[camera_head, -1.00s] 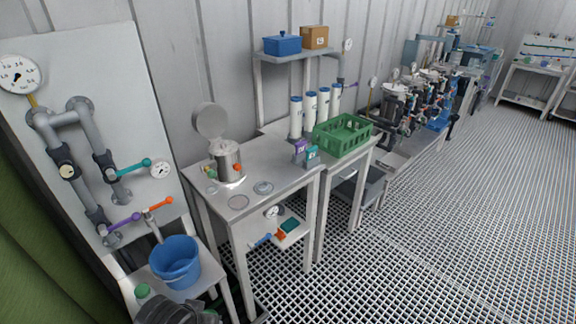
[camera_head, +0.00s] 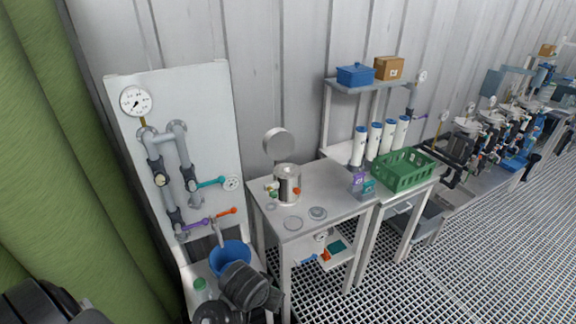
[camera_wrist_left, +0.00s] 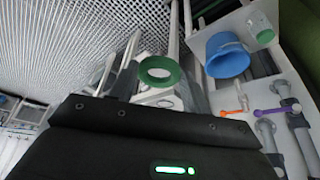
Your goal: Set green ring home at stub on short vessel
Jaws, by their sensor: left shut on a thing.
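The short vessel (camera_head: 288,184) is a steel pot on the metal table, with a round lid (camera_head: 278,143) standing open behind it. Small green (camera_head: 272,191) and orange (camera_head: 297,191) fittings sit low on its sides; which one is the stub is too small to tell. In the left wrist view the green ring (camera_wrist_left: 160,72) sits between the fingers of my left gripper (camera_wrist_left: 160,84), which is shut on it. The ring is apart from the vessel. In the head view my dark left arm is at the bottom, and the ring cannot be made out there. My right gripper is not in view.
A blue bucket (camera_head: 230,256) and a green-capped bottle (camera_head: 203,290) stand on a low stand beside my arm. A pipe panel (camera_head: 213,130) with levers stands behind. Flat discs (camera_head: 293,223) lie before the vessel. A green crate (camera_head: 404,170) and white cylinders (camera_head: 375,141) are to the right.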

